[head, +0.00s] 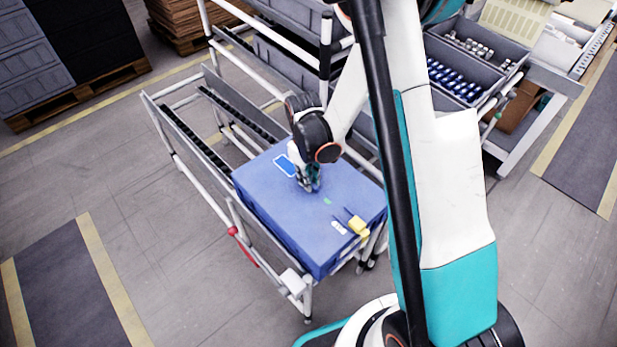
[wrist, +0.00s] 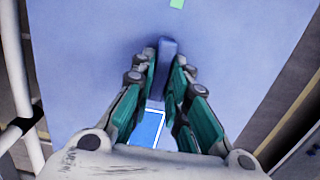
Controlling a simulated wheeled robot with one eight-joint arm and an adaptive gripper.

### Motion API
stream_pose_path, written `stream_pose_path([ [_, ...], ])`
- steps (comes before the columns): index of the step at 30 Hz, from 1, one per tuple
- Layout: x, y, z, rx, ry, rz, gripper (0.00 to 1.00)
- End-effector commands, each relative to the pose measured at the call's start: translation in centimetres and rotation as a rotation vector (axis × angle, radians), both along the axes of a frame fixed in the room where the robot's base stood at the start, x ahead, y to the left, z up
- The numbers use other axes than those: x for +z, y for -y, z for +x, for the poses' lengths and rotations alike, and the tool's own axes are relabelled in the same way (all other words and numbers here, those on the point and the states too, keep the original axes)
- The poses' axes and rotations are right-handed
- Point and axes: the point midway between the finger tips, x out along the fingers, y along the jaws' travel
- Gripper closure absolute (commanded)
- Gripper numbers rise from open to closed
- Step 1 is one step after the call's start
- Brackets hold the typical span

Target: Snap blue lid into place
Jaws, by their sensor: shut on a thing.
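The blue lid (head: 339,190) lies flat on top of the blue crate (head: 268,219), which sits on a roller cart. The lid also fills most of the wrist view (wrist: 80,65). My gripper (head: 309,186) points down at the middle of the lid. In the wrist view my gripper (wrist: 164,75) has its teal-lined fingers around a small upright blue handle (wrist: 166,54) on the lid. A blue label with a white border (head: 285,165) lies on the lid beside the gripper. I cannot tell whether the lid's edges are seated all round.
A yellow object (head: 358,226) sits at the lid's near right corner. The cart's white tube frame (head: 299,284) runs around the crate. A shelf rack with grey bins (head: 285,65) stands behind, and bins of small parts (head: 455,80) stand at the upper right. Floor left of the cart is clear.

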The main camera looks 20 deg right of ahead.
Motion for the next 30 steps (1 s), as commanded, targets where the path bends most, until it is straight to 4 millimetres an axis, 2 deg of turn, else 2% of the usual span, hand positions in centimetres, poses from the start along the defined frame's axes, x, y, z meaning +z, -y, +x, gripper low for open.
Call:
stream_pose_path([
  [26,-0.21,0.0,0.0,0.0,0.0,0.0,1.0],
  [27,-0.21,0.0,0.0,0.0,0.0,0.0,0.78],
  [29,-0.21,0.01,-0.01,0.0,0.0,0.0,0.65],
  [30,-0.21,0.0,0.0,0.0,0.0,0.0,0.62],
])
